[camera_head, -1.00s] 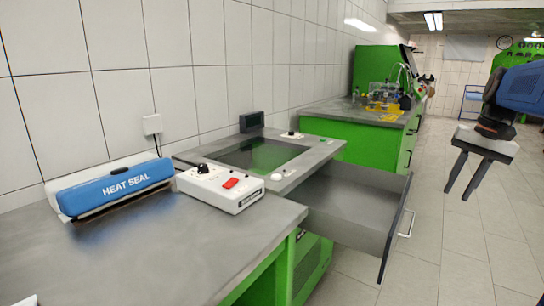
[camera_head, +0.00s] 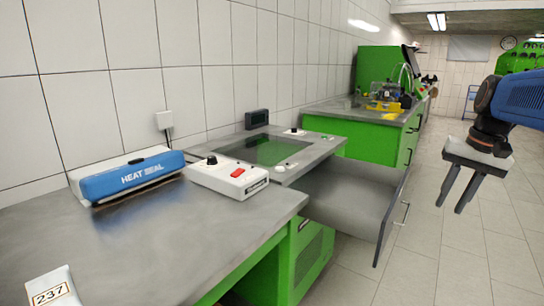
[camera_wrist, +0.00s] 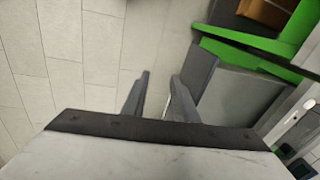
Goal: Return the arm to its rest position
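My gripper (camera_head: 450,207) hangs at the right of the head view, fingers pointing down, over the floor and to the right of the open drawer (camera_head: 350,205). Its two dark fingers are apart with nothing between them. In the wrist view my gripper (camera_wrist: 156,98) also shows two separated, empty fingers, with pale floor tiles and part of a green cabinet beyond them. My blue arm link reaches in from the right edge of the head view.
The grey worktop (camera_head: 130,250) carries a blue heat sealer (camera_head: 132,175), a white control box (camera_head: 228,178) and a white packet marked 237 (camera_head: 52,290). A green bench (camera_head: 365,135) stands farther back. The tiled floor (camera_head: 465,255) around my gripper looks clear.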

